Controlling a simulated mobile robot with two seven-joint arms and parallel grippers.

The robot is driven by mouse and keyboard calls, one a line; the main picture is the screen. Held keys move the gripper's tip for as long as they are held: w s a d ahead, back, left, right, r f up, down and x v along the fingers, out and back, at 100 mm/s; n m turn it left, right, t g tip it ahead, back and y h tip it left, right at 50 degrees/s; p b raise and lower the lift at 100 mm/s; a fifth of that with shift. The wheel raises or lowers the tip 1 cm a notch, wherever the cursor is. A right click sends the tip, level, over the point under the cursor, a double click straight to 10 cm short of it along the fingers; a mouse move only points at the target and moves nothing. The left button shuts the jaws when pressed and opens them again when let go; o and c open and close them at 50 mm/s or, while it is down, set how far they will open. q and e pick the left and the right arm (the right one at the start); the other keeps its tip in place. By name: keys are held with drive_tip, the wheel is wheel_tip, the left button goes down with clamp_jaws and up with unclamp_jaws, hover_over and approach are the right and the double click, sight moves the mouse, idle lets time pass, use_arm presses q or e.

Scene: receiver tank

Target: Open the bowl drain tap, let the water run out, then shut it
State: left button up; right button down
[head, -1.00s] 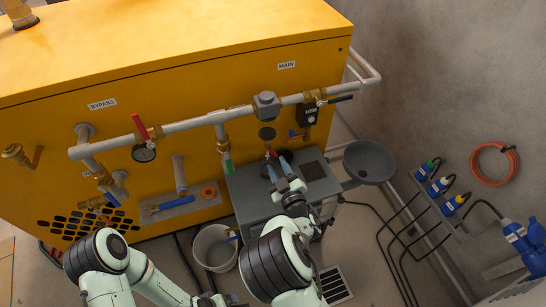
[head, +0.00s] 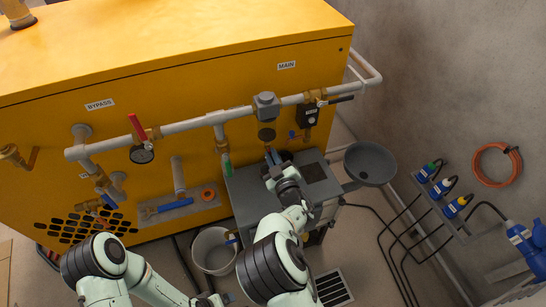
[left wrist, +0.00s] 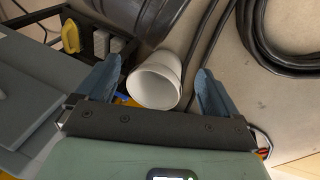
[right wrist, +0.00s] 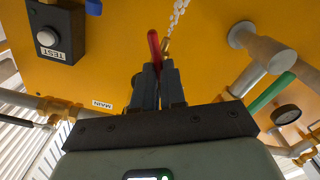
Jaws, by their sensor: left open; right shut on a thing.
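My right gripper (head: 272,156) is at the grey filter bowl (head: 267,134) under the pipe. In the right wrist view, its jaws (right wrist: 158,72) are shut on a small red lever (right wrist: 153,45), the tap handle, beside a brass fitting. A string of white drops, like water (right wrist: 178,14), shows next to the lever. A white bucket (head: 198,252) stands on the floor left of the grey cabinet. My left gripper (left wrist: 152,95) is open and empty; the left wrist view shows a white round vessel (left wrist: 157,82) beyond its fingers.
The grey cabinet (head: 243,197) stands below the bowl. Another red lever (head: 138,127) is on the pipe to the left. A TEST box (right wrist: 52,35) is near the right gripper.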

use_arm(q)
drive_tip(key=shift+s+d+r, duration=0.1)
drive_tip(key=s+r+p, duration=0.1)
drive_tip(key=s+d+r+p, duration=0.1)
drive_tip(key=shift+s+d+g, duration=0.2)
drive_tip(key=shift+s+g, duration=0.2)
use_arm(e)
drive_tip(key=n, duration=1.2)
drive_tip(key=c, duration=1.2)
unclamp_jaws()
